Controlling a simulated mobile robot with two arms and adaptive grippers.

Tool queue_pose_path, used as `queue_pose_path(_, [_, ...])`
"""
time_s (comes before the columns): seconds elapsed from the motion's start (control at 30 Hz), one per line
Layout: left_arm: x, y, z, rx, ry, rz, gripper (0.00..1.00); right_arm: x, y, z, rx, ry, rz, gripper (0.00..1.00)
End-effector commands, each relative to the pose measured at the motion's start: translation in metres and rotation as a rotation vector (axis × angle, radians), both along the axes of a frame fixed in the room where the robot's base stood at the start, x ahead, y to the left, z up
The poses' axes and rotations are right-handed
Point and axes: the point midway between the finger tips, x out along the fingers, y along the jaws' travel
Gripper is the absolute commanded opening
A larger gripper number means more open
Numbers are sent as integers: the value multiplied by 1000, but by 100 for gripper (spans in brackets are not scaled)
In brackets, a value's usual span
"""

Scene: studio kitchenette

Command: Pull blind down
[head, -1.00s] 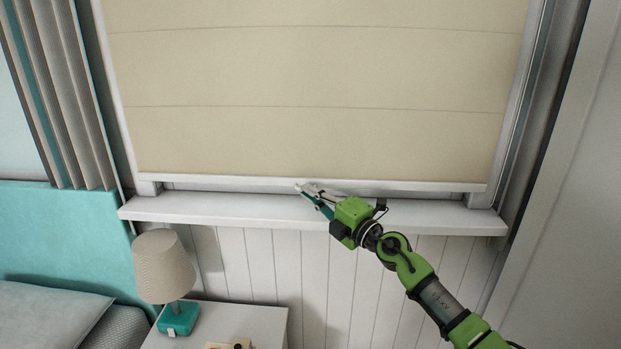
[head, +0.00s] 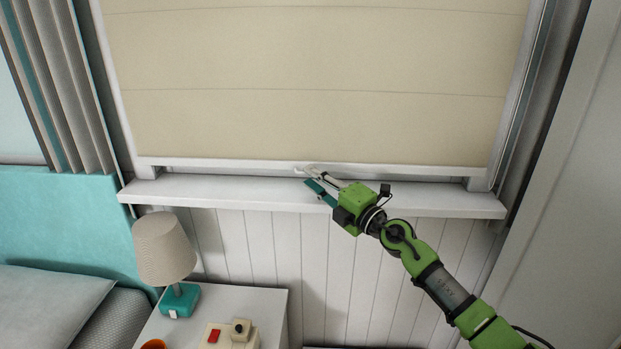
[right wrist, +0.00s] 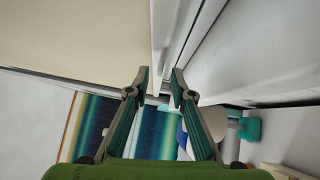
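The cream blind (head: 310,90) hangs over the window in the head view, with a white bottom rail (head: 230,165) just above the window sill (head: 230,190). In the right wrist view the blind (right wrist: 70,40) fills the upper left. My right gripper (head: 309,177) is at the rail near its middle, above the sill. In the right wrist view my right gripper's fingertips (right wrist: 160,72) are apart. The white rail (right wrist: 158,40) runs down toward the gap between them; I cannot tell if the fingers touch it. My left gripper is in neither view.
A lamp (head: 163,248) with a teal base stands on a white bedside table (head: 255,300) at the lower left. A bed with a teal headboard (head: 60,220) and grey curtains (head: 60,80) are at the left. A striped rug (right wrist: 150,135) shows below the gripper.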

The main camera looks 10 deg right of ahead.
Motion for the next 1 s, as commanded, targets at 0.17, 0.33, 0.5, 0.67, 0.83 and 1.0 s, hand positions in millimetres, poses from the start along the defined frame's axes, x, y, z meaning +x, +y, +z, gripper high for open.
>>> queue_pose_path(0.17, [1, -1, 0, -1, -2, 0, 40, -27, -17, -5, -5, 2, -1, 22])
queue_pose_path(0.33, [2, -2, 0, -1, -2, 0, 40, -46, -28, -7, -2, 1, 1, 22])
queue_pose_path(0.5, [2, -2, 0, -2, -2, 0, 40, -52, -32, -6, 1, 1, 1, 22])
queue_pose_path(0.67, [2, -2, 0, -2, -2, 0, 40, -52, -32, -6, 2, 1, 1, 22])
queue_pose_path(0.83, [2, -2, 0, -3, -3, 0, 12, -55, -29, -6, 28, -1, -1, 22])
queue_pose_path(1.0, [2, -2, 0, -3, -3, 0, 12, -76, -24, 0, 239, -12, -53, 22])
